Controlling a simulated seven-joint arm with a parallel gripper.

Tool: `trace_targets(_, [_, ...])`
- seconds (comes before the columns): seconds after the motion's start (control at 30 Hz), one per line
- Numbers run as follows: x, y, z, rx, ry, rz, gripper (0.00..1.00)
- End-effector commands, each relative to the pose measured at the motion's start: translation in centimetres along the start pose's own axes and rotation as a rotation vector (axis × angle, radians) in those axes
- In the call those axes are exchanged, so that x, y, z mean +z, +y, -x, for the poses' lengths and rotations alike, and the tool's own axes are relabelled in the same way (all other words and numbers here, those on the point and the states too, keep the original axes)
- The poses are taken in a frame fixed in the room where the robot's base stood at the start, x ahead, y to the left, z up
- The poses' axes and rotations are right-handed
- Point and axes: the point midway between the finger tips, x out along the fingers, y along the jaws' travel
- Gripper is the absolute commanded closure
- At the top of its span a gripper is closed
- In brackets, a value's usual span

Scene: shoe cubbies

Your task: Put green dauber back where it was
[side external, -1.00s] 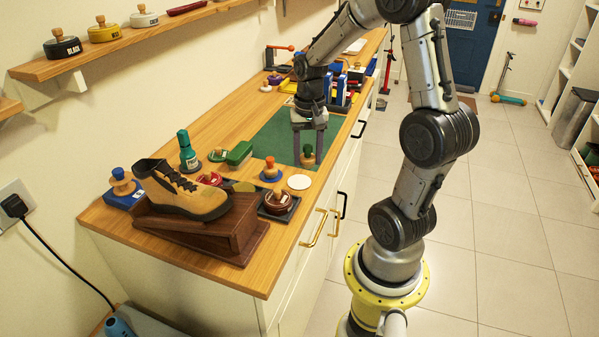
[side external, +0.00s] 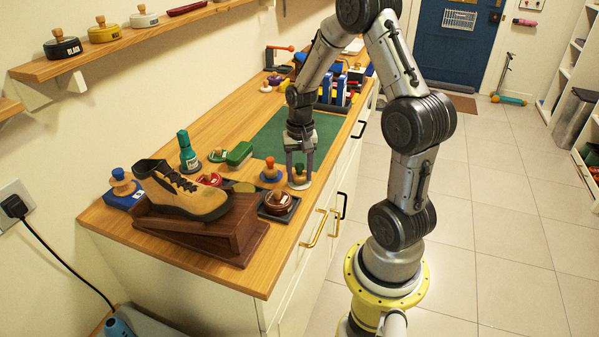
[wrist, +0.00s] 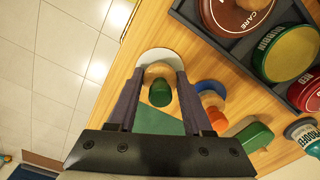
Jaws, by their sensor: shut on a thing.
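The green dauber (side external: 299,170) has a green knob on a round wooden base. It also shows in the wrist view (wrist: 159,92). My gripper (side external: 299,176) points down and is shut on the dauber, with a finger on each side of its wooden base. The white disc (side external: 299,186) lies on the counter directly beneath the dauber, near the front edge. In the wrist view the white disc (wrist: 160,54) shows beyond the fingertips, partly hidden by the dauber. The dauber is at or just above the disc; I cannot tell if they touch.
An orange-knobbed dauber (side external: 270,165) stands on a blue disc just left. A green brush (side external: 240,153) lies farther left. A dark red tin (side external: 278,202) in a dark tray is close in front. A tan shoe (side external: 185,190) rests on a wooden stand. The green mat (side external: 275,138) behind is clear.

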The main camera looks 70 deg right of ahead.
Motion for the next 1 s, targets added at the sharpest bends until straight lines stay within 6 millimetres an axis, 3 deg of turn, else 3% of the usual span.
trace_targets(0.1, [0.0, 0.0, -0.3, 0.001, -0.001, 0.0, 0.94])
trace_targets(0.13, [0.0, 0.0, -0.3, 0.0, -0.001, 0.0, 0.44])
trace_targets(0.27, [0.0, 0.0, -0.3, 0.0, 0.0, 0.0, 0.21])
trace_targets(0.67, [-0.1, 0.0, 0.4, -0.001, 0.002, 0.0, 0.2])
trace_targets(1.0, [-0.1, -0.1, 6.6, -0.003, 0.006, 0.0, 0.2])
